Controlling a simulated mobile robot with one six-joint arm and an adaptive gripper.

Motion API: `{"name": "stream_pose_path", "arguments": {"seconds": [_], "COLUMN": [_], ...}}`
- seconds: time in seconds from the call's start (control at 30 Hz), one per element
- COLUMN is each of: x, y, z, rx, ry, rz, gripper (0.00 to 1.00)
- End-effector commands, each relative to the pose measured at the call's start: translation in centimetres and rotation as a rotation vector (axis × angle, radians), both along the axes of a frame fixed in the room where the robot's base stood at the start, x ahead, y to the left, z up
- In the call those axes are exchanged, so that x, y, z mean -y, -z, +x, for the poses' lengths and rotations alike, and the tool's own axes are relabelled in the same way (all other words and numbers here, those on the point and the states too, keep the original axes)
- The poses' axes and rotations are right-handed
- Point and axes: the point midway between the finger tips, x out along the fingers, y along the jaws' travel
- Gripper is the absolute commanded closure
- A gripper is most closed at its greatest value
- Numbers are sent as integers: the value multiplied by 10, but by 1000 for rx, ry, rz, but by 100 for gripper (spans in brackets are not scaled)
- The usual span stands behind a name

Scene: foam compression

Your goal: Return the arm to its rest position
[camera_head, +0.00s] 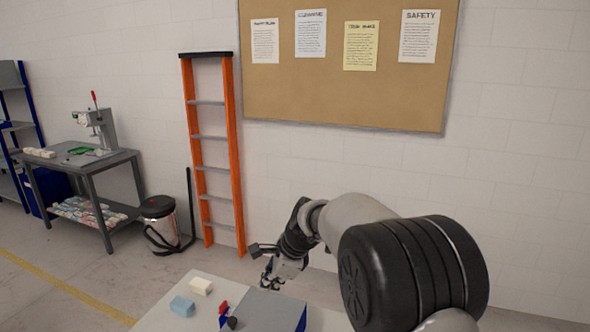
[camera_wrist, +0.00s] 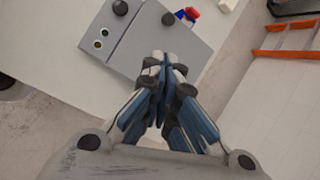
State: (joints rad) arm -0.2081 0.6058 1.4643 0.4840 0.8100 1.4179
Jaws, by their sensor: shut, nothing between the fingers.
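My gripper (camera_head: 271,283) hangs at the end of my arm in the head view, above the far edge of the white table (camera_head: 158,319). In the wrist view my gripper (camera_wrist: 165,62) has its fingers together with nothing between them. A grey box-shaped device (camera_head: 265,312) with a blue side stands on the table just below my gripper. In the wrist view the device's grey top (camera_wrist: 128,52) shows black knobs and two small round buttons. My gripper appears apart from the device, though the exact gap is hard to tell.
A blue foam block (camera_head: 182,306), a cream block (camera_head: 201,286) and a red item (camera_head: 223,307) lie on the table left of the device. An orange ladder (camera_head: 236,160) leans on the wall behind.

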Motion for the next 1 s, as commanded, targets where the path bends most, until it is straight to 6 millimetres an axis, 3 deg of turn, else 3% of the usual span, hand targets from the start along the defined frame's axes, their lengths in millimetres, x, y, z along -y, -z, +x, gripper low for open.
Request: {"name": "stream_pose_path", "arguments": {"seconds": [0.2, 0.5, 0.77, 1.0], "x": [51, 114, 161, 193], "y": [-50, -82, -73, -43], "z": [-61, -163, -258, -333], "rx": [148, 310, 399, 436], "ry": [-258, -620, -932, -1195], "rz": [-138, -353, -548, -709], "gripper": [100, 100, 100, 100]}}
